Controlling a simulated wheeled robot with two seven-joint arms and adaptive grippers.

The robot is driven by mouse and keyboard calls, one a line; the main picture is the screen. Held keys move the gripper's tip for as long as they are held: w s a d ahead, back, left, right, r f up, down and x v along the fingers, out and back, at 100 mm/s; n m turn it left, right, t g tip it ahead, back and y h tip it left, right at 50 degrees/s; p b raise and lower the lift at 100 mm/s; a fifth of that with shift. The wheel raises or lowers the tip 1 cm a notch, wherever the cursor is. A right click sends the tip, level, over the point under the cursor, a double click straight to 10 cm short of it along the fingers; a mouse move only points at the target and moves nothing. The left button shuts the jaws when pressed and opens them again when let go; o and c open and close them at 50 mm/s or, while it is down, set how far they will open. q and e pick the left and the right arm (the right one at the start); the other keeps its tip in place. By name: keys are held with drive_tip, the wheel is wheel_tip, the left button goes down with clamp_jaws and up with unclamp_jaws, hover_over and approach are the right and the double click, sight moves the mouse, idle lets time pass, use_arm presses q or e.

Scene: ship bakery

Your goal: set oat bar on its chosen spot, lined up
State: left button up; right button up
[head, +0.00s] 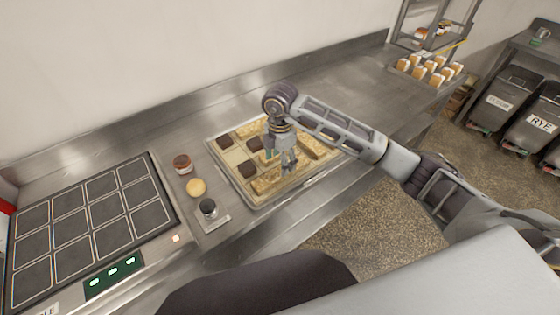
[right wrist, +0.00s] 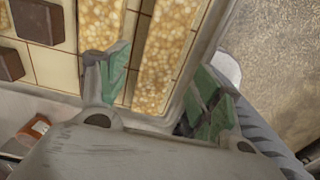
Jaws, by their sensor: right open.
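A shallow tray (head: 228,178) with a gridded floor holds oat bars and dark brown squares (head: 225,141). One pale, grainy oat bar (right wrist: 165,55) lies in the right wrist view along the tray's edge, between my right gripper's fingers (right wrist: 160,85). A second oat bar (right wrist: 98,25) lies to its left. In the head view, oat bars show at the front (head: 266,184) and right (head: 318,147) of the tray. My right gripper (head: 289,162) is open over the tray, fingers pointing down, and hides part of it. Contact with the bar cannot be told. My left gripper is out of view.
Left of the tray stand a brown-topped jar (head: 183,164), a yellow round item (head: 196,187) and a small dark-topped jar (head: 208,208). A dark gridded panel (head: 90,220) fills the left. Several bread pieces (head: 430,70) sit at the back right. Steel counter behind the tray is clear.

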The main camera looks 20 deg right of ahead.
drive_tip(key=shift+r, duration=0.5)
drive_tip(key=shift+r+p, duration=0.65)
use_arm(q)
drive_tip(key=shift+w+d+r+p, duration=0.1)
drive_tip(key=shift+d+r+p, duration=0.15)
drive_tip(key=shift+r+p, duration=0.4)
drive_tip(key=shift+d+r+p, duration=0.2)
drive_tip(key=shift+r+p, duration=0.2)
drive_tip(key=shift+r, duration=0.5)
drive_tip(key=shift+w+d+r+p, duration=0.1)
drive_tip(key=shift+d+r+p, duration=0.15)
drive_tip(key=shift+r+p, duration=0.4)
use_arm(e)
drive_tip(key=shift+r, duration=2.45)
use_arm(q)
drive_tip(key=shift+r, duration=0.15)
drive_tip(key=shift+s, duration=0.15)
